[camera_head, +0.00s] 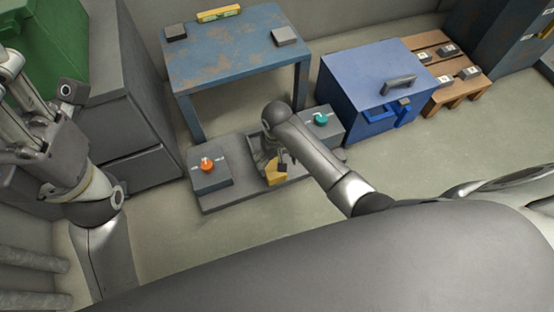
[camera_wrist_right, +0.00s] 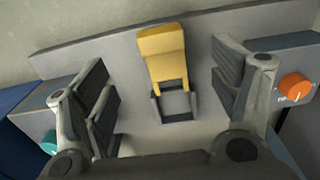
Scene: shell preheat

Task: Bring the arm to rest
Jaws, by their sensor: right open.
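My right arm reaches in from the right in the head view, and its gripper (camera_head: 275,158) hangs over the grey base plate (camera_head: 228,204). In the right wrist view, the right gripper (camera_wrist_right: 160,78) is open, with its two fingers wide apart. A yellow piece (camera_wrist_right: 162,52) with two prongs lies between them, apart from both fingers, by a small grey square frame (camera_wrist_right: 176,104). The yellow piece also shows beside the gripper in the head view (camera_head: 276,175).
An orange knob (camera_head: 207,165) and a teal knob (camera_head: 320,118) sit on grey boxes flanking the right gripper. A worn blue table (camera_head: 235,50) stands behind. A blue box (camera_head: 365,75) and wooden pallet (camera_head: 440,62) are right. Floor at right is clear.

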